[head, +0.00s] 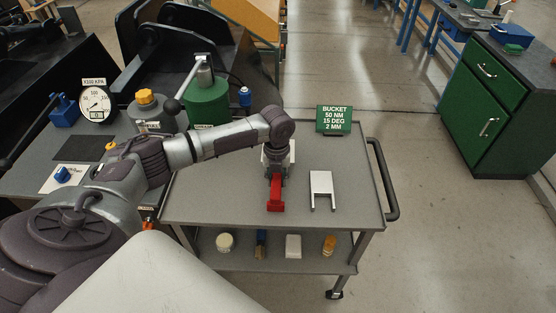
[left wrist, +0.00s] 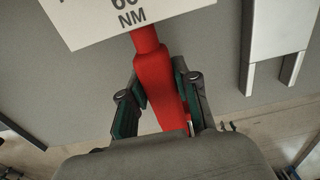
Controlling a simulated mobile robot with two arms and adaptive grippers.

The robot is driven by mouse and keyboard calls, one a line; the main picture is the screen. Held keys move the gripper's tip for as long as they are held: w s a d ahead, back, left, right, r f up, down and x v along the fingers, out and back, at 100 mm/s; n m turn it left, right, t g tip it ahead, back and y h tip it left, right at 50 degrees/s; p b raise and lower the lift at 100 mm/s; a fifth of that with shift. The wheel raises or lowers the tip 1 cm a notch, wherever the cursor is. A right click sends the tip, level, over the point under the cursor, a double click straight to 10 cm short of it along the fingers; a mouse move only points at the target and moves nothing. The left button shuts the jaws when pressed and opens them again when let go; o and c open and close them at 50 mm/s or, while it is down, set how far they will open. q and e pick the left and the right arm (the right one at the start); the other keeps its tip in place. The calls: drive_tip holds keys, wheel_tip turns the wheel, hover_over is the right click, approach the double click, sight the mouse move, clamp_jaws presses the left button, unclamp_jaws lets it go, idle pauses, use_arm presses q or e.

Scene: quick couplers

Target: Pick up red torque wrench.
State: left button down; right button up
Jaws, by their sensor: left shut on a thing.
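The red torque wrench (head: 275,196) is on the top of the grey cart (head: 355,165), below my left gripper in the head view. My left gripper (head: 275,172) points down and is shut on the wrench. In the left wrist view the red wrench (left wrist: 156,75) runs between the green-padded fingers of my left gripper (left wrist: 158,98). A white card (left wrist: 125,15) reading "NM" covers the wrench's far end there. I cannot tell whether the wrench is clear of the cart top. My right gripper is not in view.
A silver fork-shaped bracket (head: 321,184) lies right of the wrench. A green sign (head: 334,120) reading "BUCKET 50 NM 15 DEG 2 MM" stands at the cart's back. Small parts sit on the lower shelf (head: 270,259). The black cart handle (head: 383,180) is at the right.

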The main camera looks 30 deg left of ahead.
use_arm(q)
drive_tip(key=shift+w+r, duration=0.1)
idle(0.3)
drive_tip(key=shift+r, duration=0.8)
wheel_tip(320, 180, up, 3)
drive_tip(key=shift+f+b, duration=0.2)
drive_tip(key=shift+b, duration=0.4)
drive_tip(key=s+d+r+b, duration=0.1)
drive_tip(key=s+d+r, duration=0.5)
drive_tip(key=s+d, duration=0.2)
drive_tip(key=shift+d+r, duration=0.25)
drive_tip(key=shift+r, duration=0.15)
drive_tip(key=c, duration=1.4)
unclamp_jaws()
clamp_jaws()
